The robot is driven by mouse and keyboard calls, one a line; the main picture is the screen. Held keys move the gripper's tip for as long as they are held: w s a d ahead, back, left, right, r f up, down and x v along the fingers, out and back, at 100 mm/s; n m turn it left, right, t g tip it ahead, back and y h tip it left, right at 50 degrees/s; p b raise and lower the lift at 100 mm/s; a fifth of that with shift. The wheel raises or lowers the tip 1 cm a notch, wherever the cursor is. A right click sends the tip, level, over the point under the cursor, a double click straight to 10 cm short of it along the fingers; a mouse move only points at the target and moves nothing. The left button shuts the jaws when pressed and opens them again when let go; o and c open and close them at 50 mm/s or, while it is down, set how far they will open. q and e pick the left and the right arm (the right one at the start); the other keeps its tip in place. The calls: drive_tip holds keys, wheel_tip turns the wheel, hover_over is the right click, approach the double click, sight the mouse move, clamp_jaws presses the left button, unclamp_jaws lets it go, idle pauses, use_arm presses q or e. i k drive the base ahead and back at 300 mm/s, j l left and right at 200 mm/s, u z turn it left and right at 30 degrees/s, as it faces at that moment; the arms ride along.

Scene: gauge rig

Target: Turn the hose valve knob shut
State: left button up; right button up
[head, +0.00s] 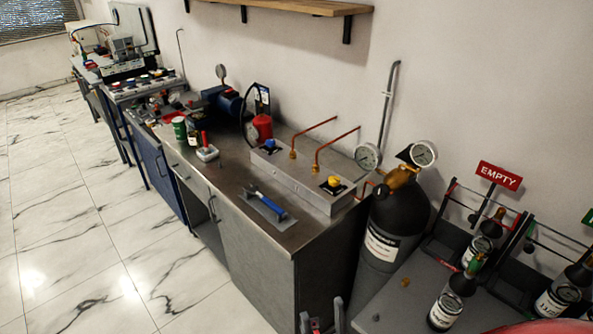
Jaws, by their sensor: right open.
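A grey metal box (300,177) on the bench carries a blue knob (269,144) at its left end and a yellow knob (333,183) at its right end. Two copper pipes (337,143) rise from it. A black gas cylinder (394,225) stands beside the bench with a brass valve (399,178) and two gauges. I cannot tell for certain which knob is the hose valve knob. My right gripper (322,321) is at the bottom edge, partly cut off, open, its fingers apart, well below and away from the knobs. My left gripper is not in view.
A blue-handled tool (267,203) lies on the bench front. A red canister (262,127) and a green can (179,128) stand farther back. Small bottles stand in racks at right under an EMPTY sign (499,176). The tiled floor at left is clear.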

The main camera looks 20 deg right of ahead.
sight(269, 143)
drive_tip(key=z, duration=0.4)
drive_tip(key=i+j+z, duration=0.15)
drive_tip(key=z, duration=0.15)
drive_tip(key=i+j+z, duration=0.15)
drive_tip(key=j+z, duration=0.2)
drive_tip(key=i+j+z, duration=0.1)
drive_tip(key=j+z, duration=0.2)
drive_tip(key=j, duration=0.1)
